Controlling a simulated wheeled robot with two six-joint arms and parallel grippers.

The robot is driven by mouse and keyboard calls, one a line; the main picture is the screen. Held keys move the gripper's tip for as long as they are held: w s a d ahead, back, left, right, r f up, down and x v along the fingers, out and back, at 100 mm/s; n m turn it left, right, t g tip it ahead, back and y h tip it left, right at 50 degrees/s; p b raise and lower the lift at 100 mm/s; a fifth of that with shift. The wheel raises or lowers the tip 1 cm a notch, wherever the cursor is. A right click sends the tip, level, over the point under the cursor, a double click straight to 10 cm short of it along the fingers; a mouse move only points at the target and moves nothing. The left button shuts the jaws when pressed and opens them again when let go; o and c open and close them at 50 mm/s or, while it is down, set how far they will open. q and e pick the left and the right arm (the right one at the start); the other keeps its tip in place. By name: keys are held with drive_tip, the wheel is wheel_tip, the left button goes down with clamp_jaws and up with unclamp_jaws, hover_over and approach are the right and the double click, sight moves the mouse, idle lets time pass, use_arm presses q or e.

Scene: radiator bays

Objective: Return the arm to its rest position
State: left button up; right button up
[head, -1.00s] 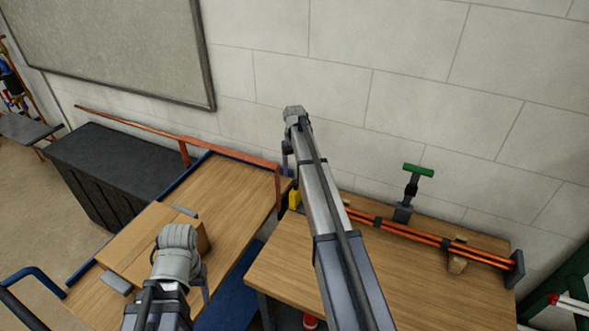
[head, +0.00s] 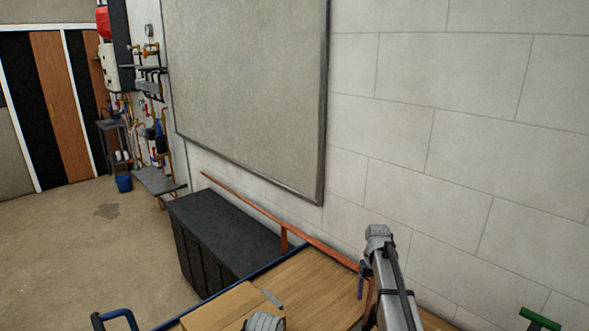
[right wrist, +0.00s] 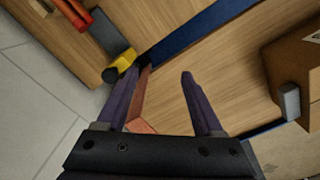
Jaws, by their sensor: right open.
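My right arm (head: 395,290) rises from the bottom edge of the head view, its upper end in front of the wall. My right gripper shows best in the right wrist view (right wrist: 157,82). Its two dark fingers are spread apart with nothing held between them. It is above the wooden top (right wrist: 220,60), and an orange bar (right wrist: 144,108) passes beneath, close to the left finger. Only the top of my left arm (head: 264,322) shows at the bottom edge of the head view. My left gripper is out of view.
A cardboard box (right wrist: 295,72) stands on the wooden top. A yellow part (right wrist: 122,61) lies near the blue edge (right wrist: 195,28). A dark cabinet (head: 225,235), a long orange bar (head: 255,215) and a wall board (head: 250,90) are beyond. Floor (head: 85,250) is clear at left.

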use_arm(q)
wheel_tip(320, 180, down, 2)
drive_tip(key=shift+f+b, duration=0.15)
drive_tip(key=shift+b, duration=0.85)
use_arm(e)
drive_tip(key=s+a+f+n, duration=0.1)
drive_tip(key=s+a+n, duration=0.1)
drive_tip(key=s+a, duration=0.9)
drive_tip(key=s+a+f+n+h, duration=0.1)
drive_tip(key=s+a, duration=1)
drive_tip(key=s, duration=0.8)
drive_tip(key=shift+n, duration=0.4)
use_arm(q)
drive_tip(key=shift+c, duration=0.2)
use_arm(e)
drive_tip(key=shift+c, duration=0.2)
